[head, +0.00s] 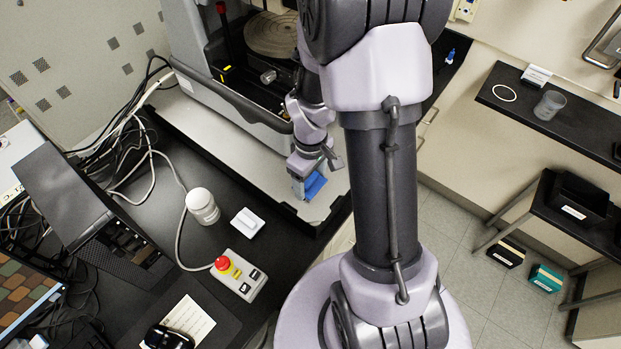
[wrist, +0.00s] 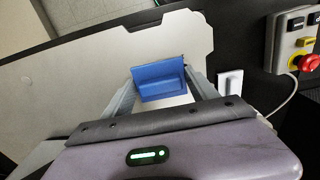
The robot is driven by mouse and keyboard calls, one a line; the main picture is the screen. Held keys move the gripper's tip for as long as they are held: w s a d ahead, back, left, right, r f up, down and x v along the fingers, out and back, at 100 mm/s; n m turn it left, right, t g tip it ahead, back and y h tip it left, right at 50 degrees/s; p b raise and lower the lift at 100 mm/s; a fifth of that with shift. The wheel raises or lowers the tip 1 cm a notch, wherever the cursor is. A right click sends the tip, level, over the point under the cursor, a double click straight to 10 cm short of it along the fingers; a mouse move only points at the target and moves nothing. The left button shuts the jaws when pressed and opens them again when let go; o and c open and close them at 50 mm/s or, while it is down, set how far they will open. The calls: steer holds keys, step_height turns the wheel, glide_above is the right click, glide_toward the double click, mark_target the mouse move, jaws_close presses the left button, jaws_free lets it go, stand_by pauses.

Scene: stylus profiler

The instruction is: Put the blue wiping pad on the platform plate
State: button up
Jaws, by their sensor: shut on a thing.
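The blue wiping pad (head: 316,186) is between the fingers of my gripper (head: 311,180), near the front right part of the pale plate (head: 223,138) under the instrument. In the wrist view the pad (wrist: 160,78) is pinched between both fingers of my gripper (wrist: 162,84), with the pale plate (wrist: 95,65) behind it. I cannot tell whether the pad touches the plate or hangs just above it. Part of the plate is hidden by my arm in the head view.
The instrument (head: 240,105) stands behind, with a round disc (head: 271,33) inside. On the black table are a white jar (head: 202,205), a small white block (head: 247,222) and a control box with a red button (head: 238,274). Cables (head: 130,150) lie at the left.

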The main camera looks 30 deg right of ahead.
steer(key=o, duration=1.3)
steer(key=shift+r+p, duration=0.3)
steer(key=shift+p, duration=0.1)
step_height(320, 180, up, 11)
steer(key=p, duration=0.3)
step_height(320, 180, up, 5)
steer(key=m+t, duration=0.1)
glide_above(311, 179)
steer(key=a, duration=0.2)
steer(key=s+a+r+m+t+y, duration=0.2)
steer(key=s+a+r+m+t, duration=0.4)
steer(key=s+a+r, duration=0.6)
steer(key=shift+m+g, duration=0.6)
steer(key=shift+m, duration=0.1)
steer(key=f+b, duration=1.2)
steer(key=b, duration=0.1)
steer(key=w+f+b, duration=0.1)
steer(key=f+b, duration=0.5)
steer(key=f, duration=0.1)
steer(key=shift+a+b, duration=0.3)
steer(key=shift+a, duration=0.05)
